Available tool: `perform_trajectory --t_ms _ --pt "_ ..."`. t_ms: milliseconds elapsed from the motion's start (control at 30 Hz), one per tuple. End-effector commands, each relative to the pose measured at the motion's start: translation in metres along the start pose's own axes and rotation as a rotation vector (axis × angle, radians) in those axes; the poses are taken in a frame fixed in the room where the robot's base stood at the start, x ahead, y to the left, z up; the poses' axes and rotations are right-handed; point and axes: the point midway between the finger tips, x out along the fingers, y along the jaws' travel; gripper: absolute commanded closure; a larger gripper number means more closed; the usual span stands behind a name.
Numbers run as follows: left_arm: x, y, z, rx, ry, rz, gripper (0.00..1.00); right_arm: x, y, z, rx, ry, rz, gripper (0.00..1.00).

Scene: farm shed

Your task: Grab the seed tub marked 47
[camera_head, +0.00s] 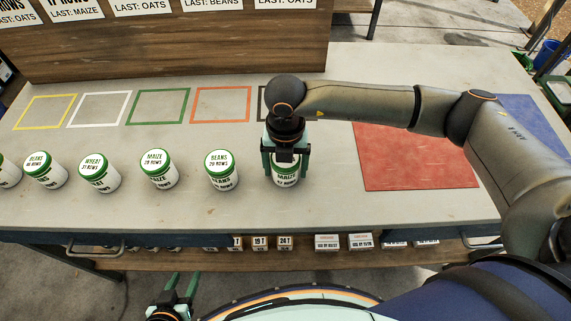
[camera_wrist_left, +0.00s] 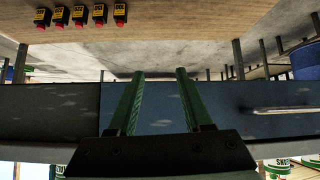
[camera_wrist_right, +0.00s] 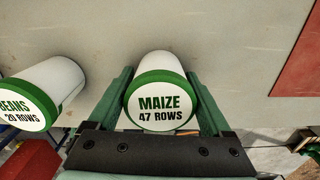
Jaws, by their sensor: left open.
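The seed tub marked MAIZE 47 ROWS (camera_wrist_right: 161,103) is white with a green rim. It stands upright on the table in the head view (camera_head: 286,181), at the right end of a row of similar tubs. My right gripper (camera_head: 287,160) is over it from above, one finger on each side of it. In the right wrist view the fingers (camera_wrist_right: 160,72) lie close along both sides of the lid; whether they press on it I cannot tell. My left gripper (camera_head: 183,284) is low in front of the table, open and empty; its fingers also show in the left wrist view (camera_wrist_left: 160,75).
A BEANS tub (camera_head: 221,171) stands just left of it, then MAIZE (camera_head: 158,170), WHEAT (camera_head: 99,174) and more tubs. Coloured outlined squares lie behind the row. A red mat (camera_head: 410,165) is to the right. A shelf with small boxes (camera_head: 284,243) runs below the table edge.

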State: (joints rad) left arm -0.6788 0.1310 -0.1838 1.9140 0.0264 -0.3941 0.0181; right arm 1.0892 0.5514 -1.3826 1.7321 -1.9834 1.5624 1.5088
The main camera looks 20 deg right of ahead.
Motion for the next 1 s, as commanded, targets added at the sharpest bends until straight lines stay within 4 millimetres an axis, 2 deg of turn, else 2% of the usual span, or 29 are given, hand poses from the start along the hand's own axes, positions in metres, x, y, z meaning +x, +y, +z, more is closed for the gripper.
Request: perform_trajectory --t_ms 67,600,867,1000 --pt "0.0000 -0.0001 0.0000 0.001 0.000 0.000 0.50 -0.0003 0.0001 0.0000 0.000 0.000 0.000 0.27" --pt "-0.0001 0.0000 0.0000 0.001 0.000 0.000 0.50 -0.0007 0.0001 0.0002 0.000 -0.001 0.000 0.87" --pt "-0.0001 0.0000 0.0000 0.001 0.000 0.000 0.50 -0.0021 0.0003 0.0004 0.000 -0.001 0.001 0.87" --pt "0.0001 0.0000 0.0003 0.001 0.000 0.000 0.50 -0.0099 0.0005 0.0007 0.000 -0.002 0.002 0.87"
